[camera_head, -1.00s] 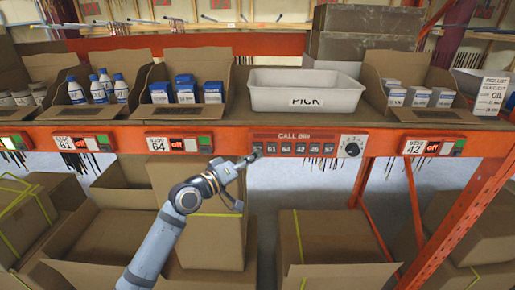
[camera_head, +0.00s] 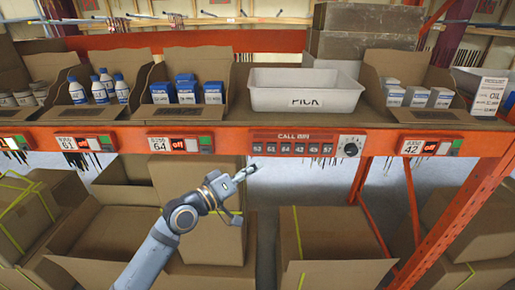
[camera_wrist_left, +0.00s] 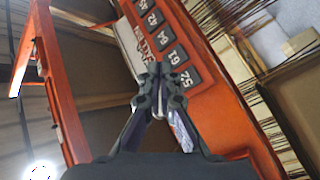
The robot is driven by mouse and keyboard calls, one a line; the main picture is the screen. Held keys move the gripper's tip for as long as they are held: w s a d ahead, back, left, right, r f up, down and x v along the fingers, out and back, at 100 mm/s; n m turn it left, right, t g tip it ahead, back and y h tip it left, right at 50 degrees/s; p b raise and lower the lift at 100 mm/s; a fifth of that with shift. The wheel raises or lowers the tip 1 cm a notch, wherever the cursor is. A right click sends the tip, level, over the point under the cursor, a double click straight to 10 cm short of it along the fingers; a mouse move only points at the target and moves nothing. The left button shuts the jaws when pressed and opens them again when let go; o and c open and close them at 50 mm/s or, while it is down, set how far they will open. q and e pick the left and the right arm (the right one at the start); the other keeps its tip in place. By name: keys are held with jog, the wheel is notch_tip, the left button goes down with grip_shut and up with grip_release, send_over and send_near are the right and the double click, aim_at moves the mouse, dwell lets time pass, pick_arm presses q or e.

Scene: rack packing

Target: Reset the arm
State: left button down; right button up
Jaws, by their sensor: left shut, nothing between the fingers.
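My left gripper (camera_head: 247,172) is shut and empty, below the orange shelf beam, with its arm coming up from the lower left. In the left wrist view its fingers (camera_wrist_left: 157,75) are together, in front of the call panel with its row of numbered dark buttons (camera_wrist_left: 167,45). In the head view the call panel (camera_head: 308,143) sits on the beam, above and right of the gripper, and a gap shows between them. My right gripper is not in view.
A white PICK bin (camera_head: 303,90) stands on the shelf beside cartons of blue boxes (camera_head: 186,92) and bottles (camera_head: 112,88). Open cardboard boxes (camera_head: 335,238) stand below. An orange upright (camera_head: 460,225) is at the right.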

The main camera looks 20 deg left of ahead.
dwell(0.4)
pick_arm(q)
jog(key=w+a+f+n+g+y+b, duration=0.15)
jog(key=a+f+y, duration=0.35)
jog(key=f, duration=1.1)
jog(key=a+f+g+y+p, duration=0.15)
jog(key=a+f, duration=0.45)
jog(key=f, duration=1)
jog(key=s+a+f+g+y+b, duration=0.1)
jog(key=s+f+g, duration=0.1)
jog(key=s+f, duration=0.35)
jog(key=s+a+f+g+y, duration=0.1)
jog(key=s+a+f, duration=0.1)
jog(key=f, duration=0.6)
jog(key=s+f+m+g+y, duration=0.2)
jog(key=s+f+g, duration=0.2)
jog(key=s+f, duration=1.15)
jog(key=s+d+f+m+g, duration=0.1)
jog(key=s+f, duration=0.2)
jog(key=s, duration=0.5)
jog(key=s+d+f+m+g+b, duration=0.1)
jog(key=s+f, duration=0.3)
jog(key=s, duration=0.4)
jog(key=s+d+f+m+g, duration=0.1)
jog(key=s+f+g, duration=0.2)
jog(key=s, duration=0.5)
jog(key=shift+d+f+m, duration=0.15)
jog(key=shift+f+m, duration=0.2)
jog(key=shift+f, duration=0.25)
